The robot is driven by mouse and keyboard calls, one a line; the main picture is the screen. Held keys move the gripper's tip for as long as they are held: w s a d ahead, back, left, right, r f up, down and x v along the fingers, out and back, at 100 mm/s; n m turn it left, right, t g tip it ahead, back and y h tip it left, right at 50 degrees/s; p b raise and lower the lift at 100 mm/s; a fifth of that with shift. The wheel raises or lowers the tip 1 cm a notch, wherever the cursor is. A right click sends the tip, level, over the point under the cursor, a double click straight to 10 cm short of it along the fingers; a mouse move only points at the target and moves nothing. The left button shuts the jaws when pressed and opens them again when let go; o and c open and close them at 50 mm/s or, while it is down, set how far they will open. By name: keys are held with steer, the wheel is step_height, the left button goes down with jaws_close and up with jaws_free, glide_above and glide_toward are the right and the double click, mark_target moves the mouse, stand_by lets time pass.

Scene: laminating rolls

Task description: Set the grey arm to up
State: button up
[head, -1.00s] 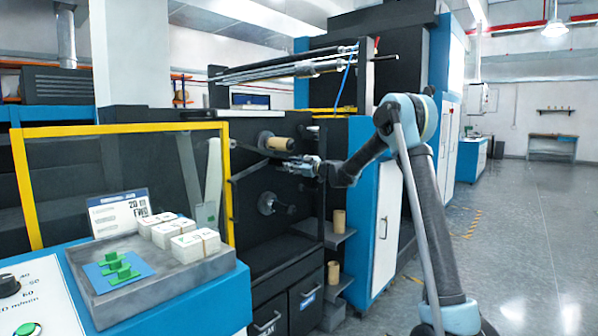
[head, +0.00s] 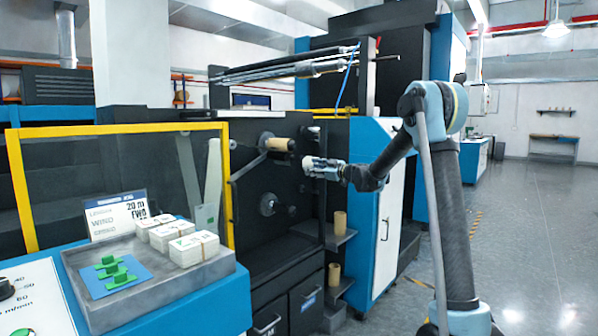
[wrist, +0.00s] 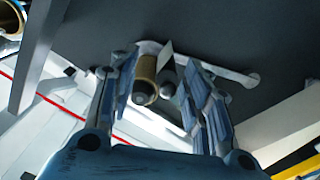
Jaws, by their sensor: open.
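My gripper (head: 310,165) is at the dark side panel of the machine, to the right of the upper spindle with a brown core. In the wrist view my gripper (wrist: 161,72) is open, with its two fingers apart. A light grey bar (wrist: 232,75), which looks like the grey arm, lies across the dark panel beyond the fingertips. A brass-coloured roller (wrist: 146,78) and a darker grey cylinder (wrist: 168,80) show between the fingers. I cannot tell whether the fingers touch them. In the head view my gripper hides this spot, and the bar's setting cannot be read.
A brown core (head: 279,145) sits on the upper spindle and a lower spindle (head: 272,204) is bare. Small shelves with brown cores (head: 340,222) stand below my gripper. A yellow-framed guard (head: 120,131) and a grey tray (head: 102,312) are at left. Floor at right is clear.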

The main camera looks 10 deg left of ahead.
steer(key=s, duration=0.4)
steer(key=shift+g, duration=0.3)
steer(key=s+d+f+m+g+h, duration=0.25)
steer(key=s+d, duration=0.55)
steer(key=s, duration=0.5)
steer(key=s+d+f+m+g+h, duration=0.1)
steer(key=s+d+f+m+h, duration=0.25)
steer(key=s+d, duration=0.7)
steer(key=s+d+f+m+g+h, duration=0.1)
steer(key=s+d+f+m+h, duration=0.2)
steer(key=s+d+f, duration=0.4)
steer(key=s+d+f+m+h, duration=0.3)
steer(key=s+d+f, duration=0.4)
steer(key=s, duration=0.6)
steer(key=s+d+f+m+g+h, duration=0.1)
steer(key=s+d+f+m+h, duration=0.2)
steer(key=s+d+f, duration=0.4)
steer(key=s+d+m, duration=0.1)
steer(key=s, duration=0.2)
steer(key=shift+s+d+f+m+g+h, duration=0.2)
steer(key=shift+s+f+m+g+h, duration=0.1)
steer(key=shift+s+m+g, duration=0.1)
